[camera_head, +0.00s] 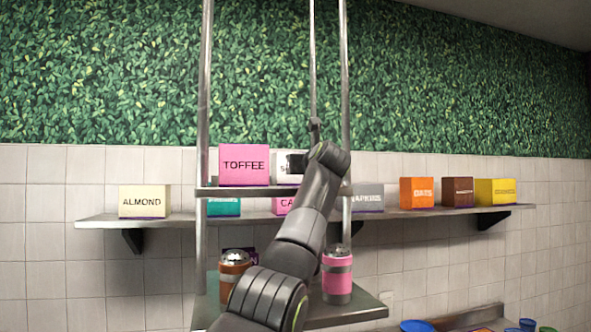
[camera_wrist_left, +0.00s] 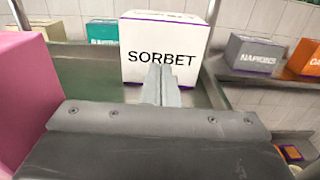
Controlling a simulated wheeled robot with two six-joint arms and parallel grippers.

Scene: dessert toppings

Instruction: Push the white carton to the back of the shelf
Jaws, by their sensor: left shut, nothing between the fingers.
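The white carton (camera_wrist_left: 165,45), marked SORBET, stands upright on the shelf, facing me in the left wrist view. In the head view the white carton (camera_head: 284,160) is partly hidden behind my left arm. The upper shelf (camera_head: 238,191) is a narrow metal board between upright posts; its surface (camera_wrist_left: 90,75) also shows in the left wrist view. My left gripper (camera_wrist_left: 162,84) is shut and empty, its fingertips in front of the lower middle of the carton's face. I cannot tell whether they touch it. My right gripper is not in view.
A pink TOFFEE box (camera_head: 244,165) stands close left of the carton; it also fills the left edge of the wrist view (camera_wrist_left: 25,100). A long wall shelf (camera_head: 400,213) behind holds several boxes. A brown-banded tumbler (camera_head: 235,268) and a pink-banded tumbler (camera_head: 337,275) stand on the lower shelf.

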